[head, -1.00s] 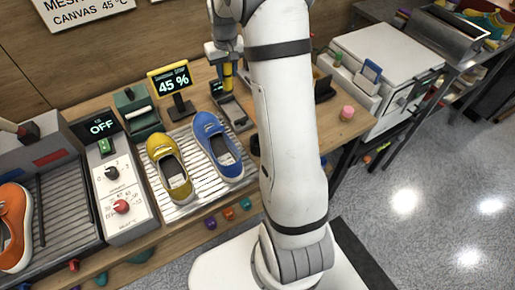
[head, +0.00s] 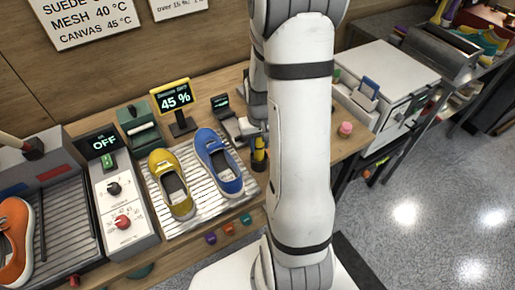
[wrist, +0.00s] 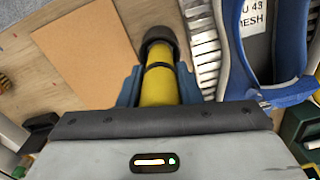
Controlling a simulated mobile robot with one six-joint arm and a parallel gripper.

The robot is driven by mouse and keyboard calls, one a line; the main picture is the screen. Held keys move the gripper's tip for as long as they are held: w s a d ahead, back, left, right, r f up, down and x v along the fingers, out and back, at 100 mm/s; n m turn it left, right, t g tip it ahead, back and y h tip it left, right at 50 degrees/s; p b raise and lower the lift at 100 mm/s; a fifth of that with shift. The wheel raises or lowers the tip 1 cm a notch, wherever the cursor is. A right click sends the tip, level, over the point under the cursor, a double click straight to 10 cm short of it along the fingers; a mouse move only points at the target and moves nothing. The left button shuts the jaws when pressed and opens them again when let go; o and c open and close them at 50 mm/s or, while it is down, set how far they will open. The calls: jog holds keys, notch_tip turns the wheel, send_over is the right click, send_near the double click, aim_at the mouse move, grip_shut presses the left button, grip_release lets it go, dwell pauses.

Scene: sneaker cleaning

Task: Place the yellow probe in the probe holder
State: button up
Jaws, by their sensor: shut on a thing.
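The yellow probe (wrist: 158,88) is held between the blue fingers of my gripper (wrist: 158,76) in the wrist view. The probe has a dark band, and its far end meets a dark, round cup-like ring (wrist: 159,36), which looks like the probe holder. I cannot tell whether the tip is inside this ring or just above it. In the head view the probe (head: 260,148) points down near the table's front edge, right of the blue shoe, with a dark shape at its lower end. My arm hides part of this area.
The blue shoe (head: 219,160) and yellow shoe (head: 171,182) lie on a ribbed metal tray (head: 206,205). A 45 % display (head: 175,101) stands behind them. A tan board (wrist: 88,58) lies left of the probe in the wrist view. A pink object (head: 345,129) is farther right.

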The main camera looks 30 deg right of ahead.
aim_at(259, 149)
jog(key=shift+f, duration=1.35)
jog(key=shift+f, duration=0.2)
jog(key=o, duration=1)
jog(key=shift+r, duration=0.15)
notch_tip(259, 149, up, 12)
jog(key=shift+r+b, duration=0.1)
jog(key=shift+b, duration=0.35)
jog(key=s+a+r+t, duration=0.1)
jog(key=s+a+r, duration=0.2)
jog(key=s+a, duration=0.1)
jog(key=s+a+r+n+t, duration=0.1)
jog(key=s+a+r, duration=0.3)
jog(key=s+a+r+n+t, duration=0.1)
jog(key=s+a+r, duration=0.3)
jog(key=a, duration=0.1)
jog(key=shift+s+r+t, duration=0.1)
jog(key=shift+s+t, duration=0.2)
jog(key=shift+s, duration=0.05)
